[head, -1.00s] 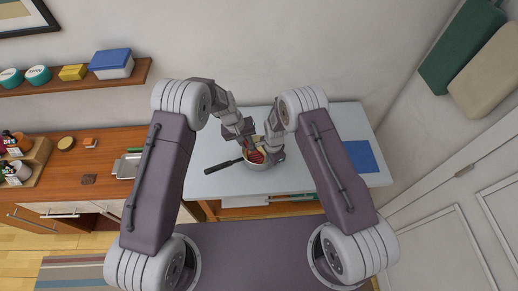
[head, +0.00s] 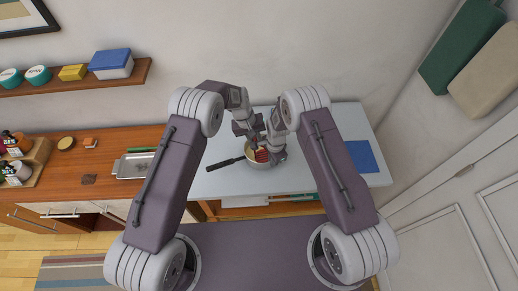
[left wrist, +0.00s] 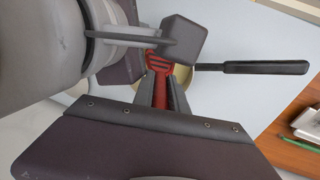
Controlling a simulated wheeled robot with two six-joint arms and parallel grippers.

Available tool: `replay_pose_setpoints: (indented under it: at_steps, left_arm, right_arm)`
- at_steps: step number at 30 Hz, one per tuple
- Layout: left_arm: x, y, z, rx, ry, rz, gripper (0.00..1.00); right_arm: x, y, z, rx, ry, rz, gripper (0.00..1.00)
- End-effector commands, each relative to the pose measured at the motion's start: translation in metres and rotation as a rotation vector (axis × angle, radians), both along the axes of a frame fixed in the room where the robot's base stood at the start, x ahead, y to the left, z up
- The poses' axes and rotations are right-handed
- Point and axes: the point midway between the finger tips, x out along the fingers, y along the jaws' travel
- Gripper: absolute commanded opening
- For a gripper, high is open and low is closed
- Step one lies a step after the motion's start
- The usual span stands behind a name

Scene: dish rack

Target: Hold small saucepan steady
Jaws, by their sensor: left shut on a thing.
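The small saucepan (head: 252,164) stands on the pale grey counter, its dark handle (head: 226,164) pointing left. It also shows in part in the left wrist view (left wrist: 183,74), mostly hidden by my grippers. My left gripper (head: 257,141) is over the saucepan, shut on a red slotted utensil (left wrist: 159,66) whose head reaches down over the pan. My right gripper (head: 276,154) is at the pan's right side, close against its rim. Its fingertips are hidden, so I cannot tell whether it grips the rim.
A blue mat (head: 361,156) lies on the counter at the right. A metal tray (head: 134,165) stands on the wooden worktop (head: 107,187) at the left. The counter left of the pan, beyond the handle, is mostly clear. A wall shelf (head: 75,85) holds several containers.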

Motion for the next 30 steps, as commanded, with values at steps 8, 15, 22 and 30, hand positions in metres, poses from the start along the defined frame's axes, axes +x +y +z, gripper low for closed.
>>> replay_pose_setpoints:
  at_steps: [8, 15, 22, 30]
  left_arm:
    - [0.011, -0.016, 0.011, -0.030, -0.041, 0.013, 0.00]
    - [0.033, 0.009, 0.016, -0.030, -0.042, 0.015, 0.00]
    - [0.039, 0.021, 0.015, -0.026, -0.034, 0.010, 0.00]
    - [0.037, 0.024, 0.011, -0.023, -0.028, 0.010, 0.00]
  right_arm:
    - [-0.003, 0.010, 0.002, -0.001, 0.002, 0.043, 0.00]
    - [-0.005, 0.009, 0.000, -0.003, 0.008, 0.043, 0.00]
    - [-0.004, 0.009, 0.001, -0.002, 0.005, 0.036, 0.00]
    - [-0.002, 0.008, 0.001, -0.001, 0.002, 0.033, 0.00]
